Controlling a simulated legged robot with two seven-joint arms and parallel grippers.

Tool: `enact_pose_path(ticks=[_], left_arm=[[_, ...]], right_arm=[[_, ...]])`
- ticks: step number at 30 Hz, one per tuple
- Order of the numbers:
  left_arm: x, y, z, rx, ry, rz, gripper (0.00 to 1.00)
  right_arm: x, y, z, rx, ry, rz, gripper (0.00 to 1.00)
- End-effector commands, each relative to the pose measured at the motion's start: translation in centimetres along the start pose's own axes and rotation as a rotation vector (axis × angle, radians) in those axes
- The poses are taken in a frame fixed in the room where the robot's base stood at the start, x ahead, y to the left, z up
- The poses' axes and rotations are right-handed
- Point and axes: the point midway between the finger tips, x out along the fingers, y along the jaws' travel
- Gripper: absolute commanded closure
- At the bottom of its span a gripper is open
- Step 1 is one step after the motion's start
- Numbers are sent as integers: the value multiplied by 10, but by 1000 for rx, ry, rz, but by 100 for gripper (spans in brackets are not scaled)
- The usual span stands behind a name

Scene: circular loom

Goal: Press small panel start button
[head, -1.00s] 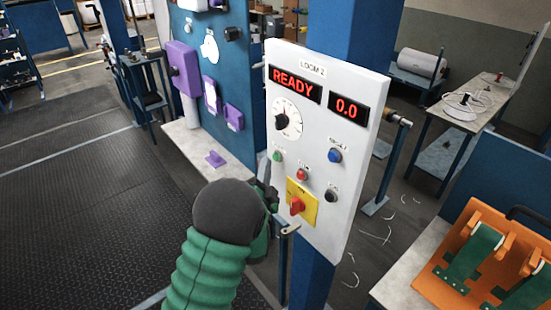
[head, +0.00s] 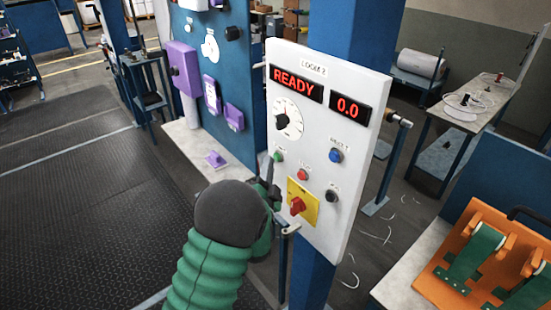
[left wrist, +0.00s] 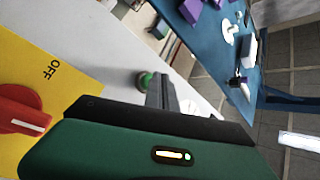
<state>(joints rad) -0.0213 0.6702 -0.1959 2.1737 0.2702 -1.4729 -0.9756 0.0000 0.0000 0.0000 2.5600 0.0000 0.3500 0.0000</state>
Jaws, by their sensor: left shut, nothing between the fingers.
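The small white panel (head: 318,118) stands on a blue post, labelled like LOOM 2, with lit red READY and 0.0 displays. Its green button (head: 279,156) is at the left below the dial; it also shows in the left wrist view (left wrist: 145,80). Its label is too small to read. My left gripper (head: 270,164) is shut and empty just left of the panel face, its tips close to the green button. In the left wrist view its fingers (left wrist: 160,94) overlap the button's edge; I cannot tell whether they touch. My right gripper is out of view.
A red button (head: 303,175), blue button (head: 335,156) and black button (head: 331,196) sit nearby. A red rotary switch (head: 297,206) on a yellow plate is just below the green button. A dial (head: 287,118) is above. An orange fixture (head: 440,275) lies at lower right.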

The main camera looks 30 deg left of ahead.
Motion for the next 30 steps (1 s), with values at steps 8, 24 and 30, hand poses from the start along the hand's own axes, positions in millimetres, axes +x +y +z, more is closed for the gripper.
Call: enact_pose_path(ticks=[8, 24, 30], left_arm=[[2, 2, -2, 0, 0, 1, 100], [6, 5, -5, 0, 2, 0, 100], [6, 4, -5, 0, 2, 0, 100]], right_arm=[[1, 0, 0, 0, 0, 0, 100], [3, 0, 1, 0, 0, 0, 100], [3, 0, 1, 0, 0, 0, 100]])
